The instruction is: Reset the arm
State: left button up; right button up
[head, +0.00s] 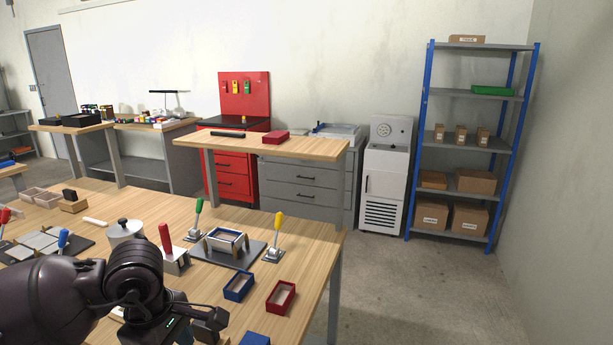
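My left arm comes in from the lower left, and its dark gripper (208,325) is low over the front of the wooden bench (312,248). The fingers point right and are partly cut by the lower frame edge, so their opening cannot be told. I see nothing clearly held. My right arm and gripper are out of view. The box former (228,241) stands on a dark plate (222,256) behind my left gripper, with a blue-rimmed frame on it. A blue box (239,287) and a red box (281,297) are right of the gripper.
Toggle clamps with a green handle (199,206) and a yellow handle (279,222) flank the former. Another blue piece (255,339) is at the bottom edge. The floor (430,290) at right is clear.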

pick_arm(q)
jog(key=w+d+r+n+t+h, duration=0.2)
jog(key=d+r+n+h, duration=0.5)
jog(key=n+h, duration=0.15)
jog(key=w+d+r+n+t+h, duration=0.1)
jog(key=w+d+r+n+h, duration=0.2)
jog(key=d+r+n+h, duration=0.55)
jog(key=w+a+f+n+t+y, duration=0.55)
jog(key=a+f+n+t, duration=0.35)
jog(key=n+t, duration=0.8)
jog(key=s+a+f+n+g+y, duration=0.1)
jog(key=a+f+n+g+y, duration=0.2)
jog(key=f+n, duration=0.35)
jog(key=s+a+f+n+y, duration=0.1)
jog(key=a+f+n+y, duration=0.35)
jog(key=n, duration=0.25)
jog(key=s+a+f+n+g+y, duration=0.2)
jog(key=s+f+n+g, duration=0.1)
jog(key=s+f, duration=0.7)
jog(key=s+a+f+n+g+y, duration=0.2)
jog(key=s+f+n, duration=0.3)
jog(key=s+f, duration=0.5)
jog(key=shift+s+a+f+g+y, duration=0.15)
jog(key=shift+a+f+g+y, duration=0.3)
jog(key=shift+a+y, duration=0.2)
